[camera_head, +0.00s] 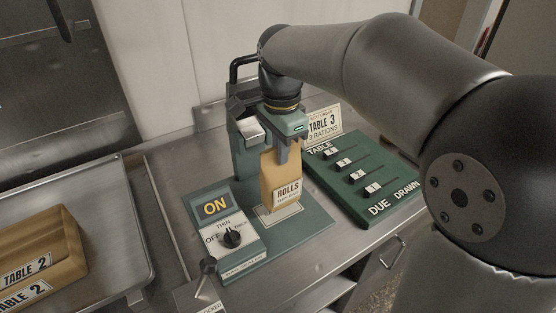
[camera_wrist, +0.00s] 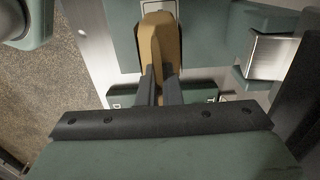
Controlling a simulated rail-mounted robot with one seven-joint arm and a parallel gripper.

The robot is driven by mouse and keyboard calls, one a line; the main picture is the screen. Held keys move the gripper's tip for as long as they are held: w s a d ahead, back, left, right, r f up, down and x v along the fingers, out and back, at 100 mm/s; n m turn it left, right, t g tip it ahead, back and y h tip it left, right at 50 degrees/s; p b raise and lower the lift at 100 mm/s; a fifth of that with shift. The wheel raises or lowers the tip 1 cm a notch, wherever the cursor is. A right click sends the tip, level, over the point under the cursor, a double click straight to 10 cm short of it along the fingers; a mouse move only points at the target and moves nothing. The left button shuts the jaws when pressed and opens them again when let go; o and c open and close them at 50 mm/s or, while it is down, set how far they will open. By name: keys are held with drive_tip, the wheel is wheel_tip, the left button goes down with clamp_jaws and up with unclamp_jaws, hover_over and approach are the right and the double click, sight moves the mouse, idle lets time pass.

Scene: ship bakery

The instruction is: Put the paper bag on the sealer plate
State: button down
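The tan paper bag (camera_head: 270,185), labelled ROLLS, is upright over the sealer plate (camera_head: 292,209), a pale-edged rectangle on the sealer's green base. The bag covers most of the plate, and I cannot tell whether its bottom touches it. My gripper (camera_head: 282,152) points down from above, its fingers shut on the top of the bag. In the wrist view the bag (camera_wrist: 158,38) runs out from between the dark fingers (camera_wrist: 160,85). A pale piece of the plate (camera_wrist: 158,6) shows beyond the bag.
The green sealer column (camera_head: 248,150) stands just behind the bag. A control box (camera_head: 225,235) with a lit ON sign and a knob is in front left. A green slider board (camera_head: 365,180) and a TABLE 3 card (camera_head: 323,124) are at right.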

drive_tip(key=shift+w+a+f, duration=0.1)
drive_tip(key=shift+a+f, duration=0.05)
drive_tip(key=shift+f, duration=0.8)
drive_tip(key=shift+a+f, duration=0.15)
drive_tip(key=shift+f, duration=0.8)
drive_tip(key=shift+f, duration=0.2)
drive_tip(key=c, duration=1.6)
unclamp_jaws()
wheel_tip(320, 180, up, 12)
drive_tip(key=s+d+f+n, duration=0.6)
drive_tip(key=s+f, duration=0.3)
drive_tip(key=s+d+f+n, duration=0.6)
drive_tip(key=s+f, duration=0.3)
drive_tip(key=f, duration=0.1)
drive_tip(key=shift+s+f+n, duration=0.3)
drive_tip(key=shift+s, duration=0.05)
